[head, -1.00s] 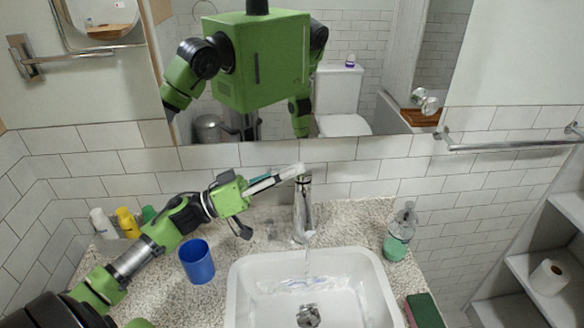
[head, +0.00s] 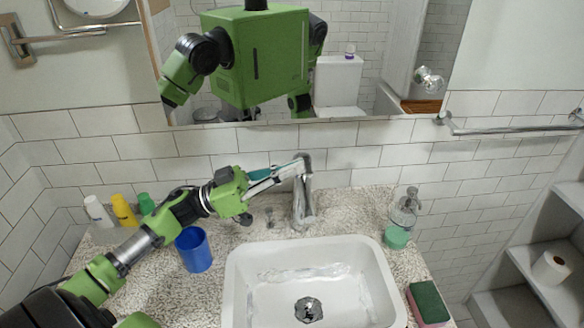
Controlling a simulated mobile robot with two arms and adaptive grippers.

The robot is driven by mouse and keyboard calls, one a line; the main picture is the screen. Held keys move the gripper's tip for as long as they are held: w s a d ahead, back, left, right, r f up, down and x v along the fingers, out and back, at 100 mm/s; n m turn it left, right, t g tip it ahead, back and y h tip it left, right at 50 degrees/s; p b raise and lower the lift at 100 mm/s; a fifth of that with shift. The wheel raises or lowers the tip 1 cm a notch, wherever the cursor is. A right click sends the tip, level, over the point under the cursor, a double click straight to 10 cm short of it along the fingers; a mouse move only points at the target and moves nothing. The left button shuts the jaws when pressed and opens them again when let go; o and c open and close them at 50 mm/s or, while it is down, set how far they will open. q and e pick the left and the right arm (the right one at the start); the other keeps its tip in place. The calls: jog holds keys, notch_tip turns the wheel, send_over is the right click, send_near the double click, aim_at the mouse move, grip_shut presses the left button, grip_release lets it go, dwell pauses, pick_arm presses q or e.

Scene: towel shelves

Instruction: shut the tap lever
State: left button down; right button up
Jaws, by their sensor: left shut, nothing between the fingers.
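The chrome tap (head: 304,205) stands upright behind the white sink (head: 236,290). Its lever (head: 304,160) is at the top of the tap. My left gripper (head: 289,171) reaches in from the left, shut and with nothing in it, its fingertips at the lever's left side. They look close to or touching it; I cannot tell which. The fingers partly cover the lever. No falling stream shows below the spout, and a shiny ripple remains in the basin. My right gripper is not in view.
A blue cup (head: 194,250) stands under my left forearm. White, yellow and green bottles (head: 124,211) stand at the back left. A soap dispenser (head: 403,217) is right of the tap, and a sponge (head: 429,303) lies at the right edge. A mirror (head: 375,60) hangs behind.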

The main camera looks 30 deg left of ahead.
pick_arm(q)
notch_tip(320, 180, up, 4)
jog(key=p, duration=0.4)
jog(key=b+v, duration=0.3)
jog(key=v, duration=0.7)
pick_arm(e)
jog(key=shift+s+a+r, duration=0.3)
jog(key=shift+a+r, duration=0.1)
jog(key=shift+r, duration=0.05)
pick_arm(q)
jog(key=shift+w+a, duration=0.1)
jog(key=shift+a, duration=0.05)
